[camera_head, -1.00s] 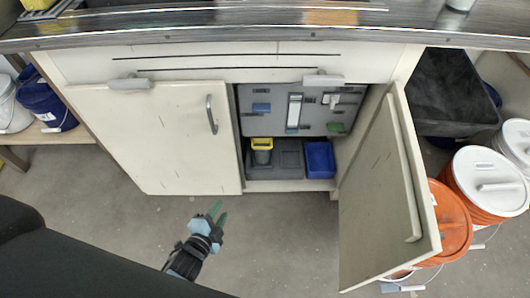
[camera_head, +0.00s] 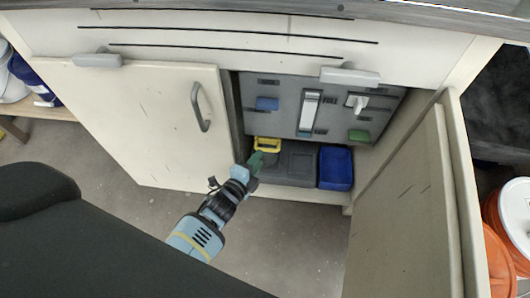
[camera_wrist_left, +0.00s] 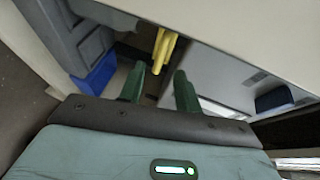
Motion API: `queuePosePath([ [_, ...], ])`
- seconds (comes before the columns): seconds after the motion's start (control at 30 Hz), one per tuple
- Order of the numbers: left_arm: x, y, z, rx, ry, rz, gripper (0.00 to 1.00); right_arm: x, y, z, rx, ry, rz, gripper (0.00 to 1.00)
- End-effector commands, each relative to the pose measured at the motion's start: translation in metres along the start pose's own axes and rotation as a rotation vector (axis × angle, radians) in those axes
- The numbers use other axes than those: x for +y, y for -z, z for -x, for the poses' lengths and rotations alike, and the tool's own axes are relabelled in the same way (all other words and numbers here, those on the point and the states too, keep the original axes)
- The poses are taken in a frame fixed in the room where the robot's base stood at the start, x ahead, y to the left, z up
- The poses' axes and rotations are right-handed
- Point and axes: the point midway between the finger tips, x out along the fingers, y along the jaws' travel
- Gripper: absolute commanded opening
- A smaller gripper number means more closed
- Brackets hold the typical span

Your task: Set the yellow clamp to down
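The yellow clamp (camera_head: 267,141) is inside the open cabinet, at the left of the grey block. In the left wrist view it shows as a yellow forked piece (camera_wrist_left: 165,48) ahead of and between my fingers. Its lower part is partly hidden by my gripper in the head view, and I cannot tell its setting. My left gripper (camera_head: 257,161) is just in front of and below the clamp. Its green fingers (camera_wrist_left: 158,88) are apart with nothing between them, short of the clamp. My right gripper is not in view.
A blue bin (camera_head: 336,167) stands right of the grey block (camera_head: 296,161). The grey back panel (camera_head: 284,95) carries blue, white and green fittings. The left door (camera_head: 150,125) is closed beside my gripper; the right door (camera_head: 405,210) stands open. Orange buckets (camera_head: 498,262) are at far right.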

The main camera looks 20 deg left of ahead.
Motion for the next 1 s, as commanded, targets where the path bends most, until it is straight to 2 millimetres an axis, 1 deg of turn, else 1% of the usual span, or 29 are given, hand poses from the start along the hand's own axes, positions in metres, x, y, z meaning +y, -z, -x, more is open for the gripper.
queuePosePath([
  [0.03, 0.002, 0.000, -0.010, 0.000, 0.000, 0.001, 0.33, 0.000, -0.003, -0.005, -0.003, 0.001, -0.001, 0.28],
  [0.1, 0.003, 0.000, -0.020, 0.001, 0.000, 0.001, 0.33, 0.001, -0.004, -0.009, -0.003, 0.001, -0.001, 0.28],
  [0.3, 0.002, 0.000, -0.041, 0.000, -0.001, 0.001, 0.33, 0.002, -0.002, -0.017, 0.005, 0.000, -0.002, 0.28],
  [0.43, 0.002, 0.000, -0.046, 0.000, -0.002, 0.001, 0.33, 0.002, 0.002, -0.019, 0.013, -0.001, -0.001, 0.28],
  [0.67, 0.001, 0.000, -0.047, 0.000, -0.001, 0.001, 0.33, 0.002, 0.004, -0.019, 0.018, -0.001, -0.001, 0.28],
  [0.7, 0.001, 0.000, -0.047, 0.000, -0.001, 0.001, 0.32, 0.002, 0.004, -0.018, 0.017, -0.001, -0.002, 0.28],
  [0.93, 0.001, 0.000, -0.047, 0.000, -0.001, 0.001, 0.02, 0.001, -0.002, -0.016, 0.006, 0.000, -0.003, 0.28],
  [0.97, 0.001, 0.000, -0.047, 0.000, -0.001, 0.001, 0.00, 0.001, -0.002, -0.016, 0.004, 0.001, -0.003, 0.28],
  [1.0, 0.001, 0.000, -0.047, 0.000, -0.001, 0.001, 0.00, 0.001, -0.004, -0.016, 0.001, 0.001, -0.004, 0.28],
])
